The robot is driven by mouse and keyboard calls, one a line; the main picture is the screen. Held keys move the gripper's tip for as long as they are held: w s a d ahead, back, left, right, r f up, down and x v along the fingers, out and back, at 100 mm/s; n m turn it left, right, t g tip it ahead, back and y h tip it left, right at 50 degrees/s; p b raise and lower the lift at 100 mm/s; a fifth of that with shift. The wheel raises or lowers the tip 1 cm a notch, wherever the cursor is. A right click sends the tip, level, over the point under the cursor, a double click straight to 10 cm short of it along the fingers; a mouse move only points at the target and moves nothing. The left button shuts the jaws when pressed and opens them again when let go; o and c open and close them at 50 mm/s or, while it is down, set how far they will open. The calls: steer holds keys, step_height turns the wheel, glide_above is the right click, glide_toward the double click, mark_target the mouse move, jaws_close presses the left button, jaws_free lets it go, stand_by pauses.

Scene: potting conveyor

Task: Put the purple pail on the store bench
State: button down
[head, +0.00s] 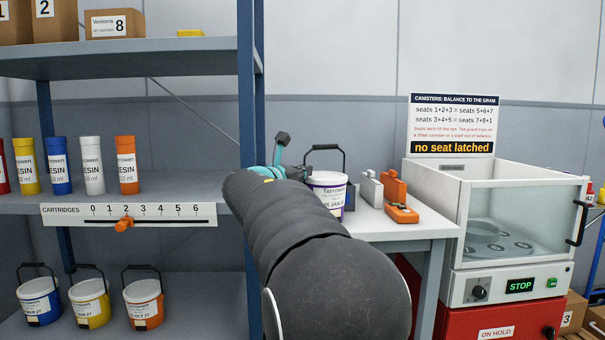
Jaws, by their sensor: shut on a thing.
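My gripper (302,172) is at the pail's left side near the rim, shut on the pail. The pail looks upright.
Grey and orange devices (390,190) stand on the bench right of the pail. A white centrifuge (520,225) stands farther right. A blue-post shelf (150,208) at left holds resin cartridges, with several pails (90,303) below. The bench's front right is clear.

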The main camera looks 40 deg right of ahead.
steer(key=shift+r, duration=0.1)
steer(key=c, duration=1.7)
jaws_free()
steer(key=o, duration=0.4)
steer(key=b+v, duration=0.1)
steer(key=v, duration=1.1)
steer(key=shift+a, duration=0.1)
